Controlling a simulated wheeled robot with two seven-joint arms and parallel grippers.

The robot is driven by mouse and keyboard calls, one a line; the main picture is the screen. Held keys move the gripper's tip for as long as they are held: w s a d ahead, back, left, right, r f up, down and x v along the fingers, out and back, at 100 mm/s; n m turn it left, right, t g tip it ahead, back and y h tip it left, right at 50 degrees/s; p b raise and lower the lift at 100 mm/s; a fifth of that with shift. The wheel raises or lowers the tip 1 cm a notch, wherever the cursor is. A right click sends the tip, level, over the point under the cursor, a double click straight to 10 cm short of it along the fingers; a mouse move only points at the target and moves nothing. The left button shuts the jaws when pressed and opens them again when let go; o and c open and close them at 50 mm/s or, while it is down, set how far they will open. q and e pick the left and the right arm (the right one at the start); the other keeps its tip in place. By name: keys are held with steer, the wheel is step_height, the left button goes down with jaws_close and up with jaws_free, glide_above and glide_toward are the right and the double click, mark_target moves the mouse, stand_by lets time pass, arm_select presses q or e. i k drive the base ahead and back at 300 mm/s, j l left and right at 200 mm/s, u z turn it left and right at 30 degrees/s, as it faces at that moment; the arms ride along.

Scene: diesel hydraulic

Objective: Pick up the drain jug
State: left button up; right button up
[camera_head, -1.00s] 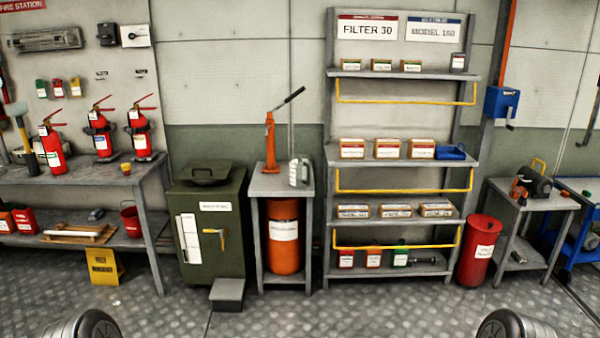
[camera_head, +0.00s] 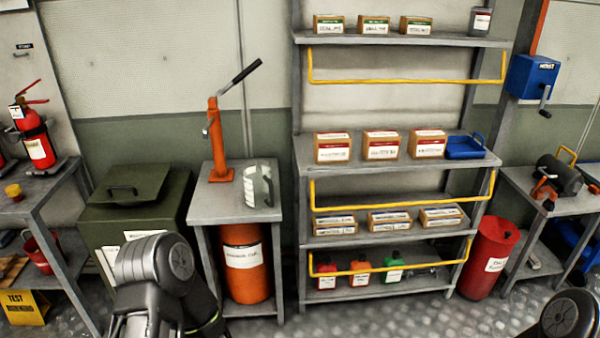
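Nothing of mine touches the jug. A dark link of my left arm shows at the lower left, in front of the green cabinet and left of the table. A dark link of my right arm shows at the lower right corner. Neither gripper is in view.
A green cabinet (camera_head: 140,190) stands left of the table. An orange drum (camera_head: 246,265) sits under the tabletop. A grey shelf rack (camera_head: 310,150) with yellow rails and boxes stands close on the right. A red bin (camera_head: 493,258) is beyond it. The front floor is partly clear.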

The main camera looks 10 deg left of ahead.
mark_target(262, 188)
steer(key=i+l+u, duration=0.2)
steer(key=i+l, duration=0.25)
steer(key=i, duration=0.25)
steer(key=i+l+u, duration=0.25)
steer(key=i+l, duration=0.3)
steer(key=i, duration=0.1)
